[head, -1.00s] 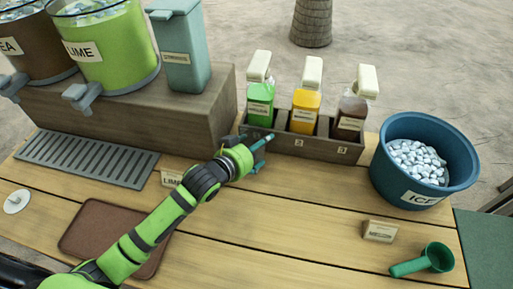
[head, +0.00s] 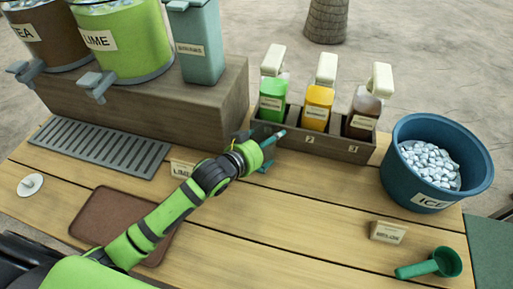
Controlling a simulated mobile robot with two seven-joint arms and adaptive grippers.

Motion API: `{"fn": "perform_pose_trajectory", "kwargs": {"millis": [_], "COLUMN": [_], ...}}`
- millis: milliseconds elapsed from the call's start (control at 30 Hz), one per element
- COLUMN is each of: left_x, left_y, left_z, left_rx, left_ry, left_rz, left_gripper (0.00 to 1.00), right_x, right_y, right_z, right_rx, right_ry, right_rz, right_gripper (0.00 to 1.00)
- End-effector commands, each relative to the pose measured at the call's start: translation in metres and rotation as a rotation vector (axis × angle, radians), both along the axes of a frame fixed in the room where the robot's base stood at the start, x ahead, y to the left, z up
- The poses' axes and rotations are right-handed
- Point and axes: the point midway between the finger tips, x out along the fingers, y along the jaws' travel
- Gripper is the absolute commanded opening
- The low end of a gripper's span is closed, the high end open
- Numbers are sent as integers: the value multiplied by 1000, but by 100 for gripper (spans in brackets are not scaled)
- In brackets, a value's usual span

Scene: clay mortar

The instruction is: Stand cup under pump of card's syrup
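Three syrup bottles with cream pump heads stand in a dark wooden rack (head: 350,152): green (head: 272,100), orange (head: 316,108) and brown (head: 361,117). Digits 2 and 3 show on the rack's front. One small card (head: 388,232) stands at front right, its text too small to read. My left gripper (head: 268,151) is at the rack's front left, below the green bottle. Its teal fingers look spread, with nothing visible between them. I cannot make out a cup. My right gripper is not in view.
Tea (head: 35,45) and lime (head: 125,45) dispensers and a teal labelled container (head: 199,45) stand on a wooden block.

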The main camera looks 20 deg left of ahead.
Motion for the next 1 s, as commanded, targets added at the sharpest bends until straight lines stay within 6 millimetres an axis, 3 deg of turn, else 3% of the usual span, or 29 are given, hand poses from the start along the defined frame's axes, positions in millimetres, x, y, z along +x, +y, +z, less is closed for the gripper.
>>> {"fn": "perform_pose_trajectory", "kwargs": {"millis": [500, 700, 1000], "left_x": [-86, -100, -101], "left_y": [35, 40, 41], "left_z": [35, 43, 44], "left_rx": [2, 0, 1], "left_ry": [4, 3, 2], "left_rz": [0, 1, 0], "left_gripper": [100, 100, 100], "right_x": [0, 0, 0], "right_y": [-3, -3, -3], "right_z": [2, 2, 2], "right_rx": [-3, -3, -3], "right_ry": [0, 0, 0], "right_rz": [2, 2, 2], "right_gripper": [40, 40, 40]}}
